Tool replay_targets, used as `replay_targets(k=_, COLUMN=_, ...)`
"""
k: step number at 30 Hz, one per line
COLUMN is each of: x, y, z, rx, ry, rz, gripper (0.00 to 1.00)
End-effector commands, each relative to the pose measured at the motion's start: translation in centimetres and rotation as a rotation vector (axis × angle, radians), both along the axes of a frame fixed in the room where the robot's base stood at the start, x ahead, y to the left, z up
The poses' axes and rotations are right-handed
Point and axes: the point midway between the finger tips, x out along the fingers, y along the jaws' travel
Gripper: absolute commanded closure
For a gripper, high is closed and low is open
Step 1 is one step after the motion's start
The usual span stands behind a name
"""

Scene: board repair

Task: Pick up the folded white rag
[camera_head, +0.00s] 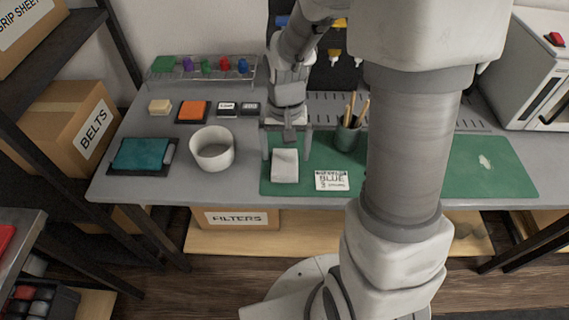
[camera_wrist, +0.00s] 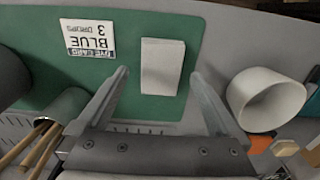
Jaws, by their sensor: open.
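The folded white rag (camera_head: 285,166) lies on the left part of a green mat (camera_head: 344,187) on the grey workbench. My gripper (camera_head: 286,147) is open above the mat, just behind the rag. In the wrist view the rag (camera_wrist: 162,66) is a pale rectangle lying between the lines of the two fingers, past the fingertips. My gripper (camera_wrist: 158,75) is empty in that view. Whether the fingertips are level with the rag cannot be told.
A white bowl (camera_head: 212,149) stands left of the mat. A card marked BLUE (camera_head: 332,180) lies right of the rag, and a pencil cup (camera_head: 348,134) stands behind the card. A rack of colored items (camera_head: 201,69) stands at the back.

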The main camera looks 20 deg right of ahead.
Motion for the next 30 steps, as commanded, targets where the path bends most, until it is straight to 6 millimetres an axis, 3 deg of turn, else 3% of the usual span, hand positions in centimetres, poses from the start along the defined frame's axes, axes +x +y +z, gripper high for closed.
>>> replay_targets(k=9, x=0.4, y=0.0, z=-4.6, rx=0.0, ry=0.002, rz=-0.001, gripper=0.0)
replay_targets(k=16, x=0.4, y=0.0, z=-4.6, rx=0.0, ry=0.001, rz=-0.001, gripper=0.0)
replay_targets(k=30, x=0.4, y=0.0, z=-4.6, rx=0.0, ry=0.001, rz=-0.001, gripper=0.81)
